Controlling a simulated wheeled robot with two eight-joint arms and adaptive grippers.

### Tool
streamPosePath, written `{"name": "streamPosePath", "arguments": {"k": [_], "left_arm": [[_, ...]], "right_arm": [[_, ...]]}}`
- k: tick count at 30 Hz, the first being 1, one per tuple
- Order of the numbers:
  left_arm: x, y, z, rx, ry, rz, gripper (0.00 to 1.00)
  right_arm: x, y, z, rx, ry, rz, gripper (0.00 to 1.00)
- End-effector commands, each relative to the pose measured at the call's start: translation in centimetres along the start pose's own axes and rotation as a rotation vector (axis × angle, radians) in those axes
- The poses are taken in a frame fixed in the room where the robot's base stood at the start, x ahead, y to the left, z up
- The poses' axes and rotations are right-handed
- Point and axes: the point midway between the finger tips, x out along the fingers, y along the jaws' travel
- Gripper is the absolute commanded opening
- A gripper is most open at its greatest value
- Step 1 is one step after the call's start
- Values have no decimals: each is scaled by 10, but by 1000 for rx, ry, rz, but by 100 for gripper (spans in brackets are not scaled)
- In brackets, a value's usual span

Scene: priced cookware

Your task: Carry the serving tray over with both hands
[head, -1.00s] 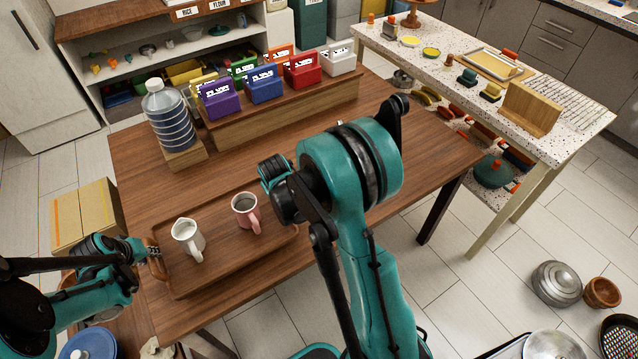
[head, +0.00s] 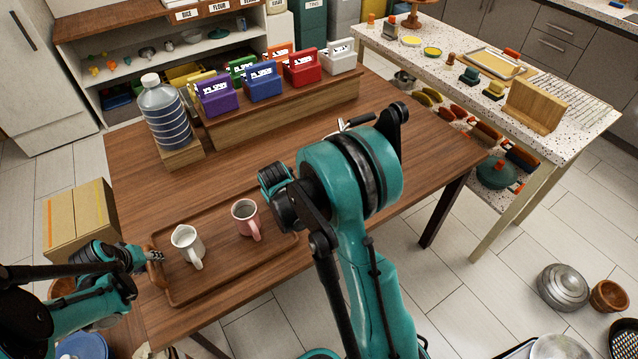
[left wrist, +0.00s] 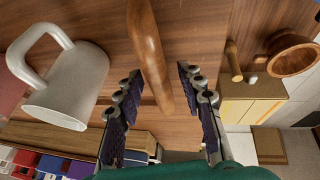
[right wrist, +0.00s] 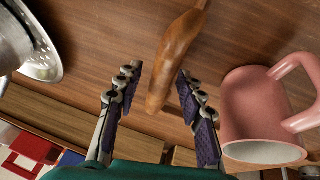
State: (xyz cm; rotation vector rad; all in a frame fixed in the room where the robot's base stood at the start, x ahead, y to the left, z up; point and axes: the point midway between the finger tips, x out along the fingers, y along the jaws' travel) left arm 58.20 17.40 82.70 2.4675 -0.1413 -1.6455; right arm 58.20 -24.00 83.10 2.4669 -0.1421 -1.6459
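The brown wooden serving tray (head: 215,278) lies on the table with a white pitcher (head: 187,243) and a pink mug (head: 245,218) standing on it. My left gripper (head: 156,257) is at the tray's left end. In the left wrist view its fingers (left wrist: 160,80) are open, with the tray's wooden left handle (left wrist: 149,50) between them and gaps on both sides. My right gripper is hidden behind its arm in the head view. In the right wrist view its fingers (right wrist: 158,80) are open, with the tray's right handle (right wrist: 177,52) between them, apart from both.
A water bottle (head: 164,112) on a wooden block and a riser (head: 280,108) with colored labelled boxes stand behind the tray. A shiny metal item (right wrist: 30,45) is beside my right gripper. A speckled counter (head: 435,65) is at the right.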

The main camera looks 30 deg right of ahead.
Motion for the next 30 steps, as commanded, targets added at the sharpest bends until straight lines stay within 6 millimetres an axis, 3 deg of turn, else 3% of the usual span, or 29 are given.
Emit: {"name": "streamPosePath", "arguments": {"k": [7,11,24,30], "left_arm": [[-2,0,0,0,0,0,38],[-12,0,0,-1,0,0,38],[-96,0,1,-2,0,0,38],[-117,0,0,0,0,0,38]], "right_arm": [[0,0,0,0,0,0,38],[0,0,0,0,0,0,38],[0,0,0,0,0,0,38],[0,0,0,0,0,0,38]]}}
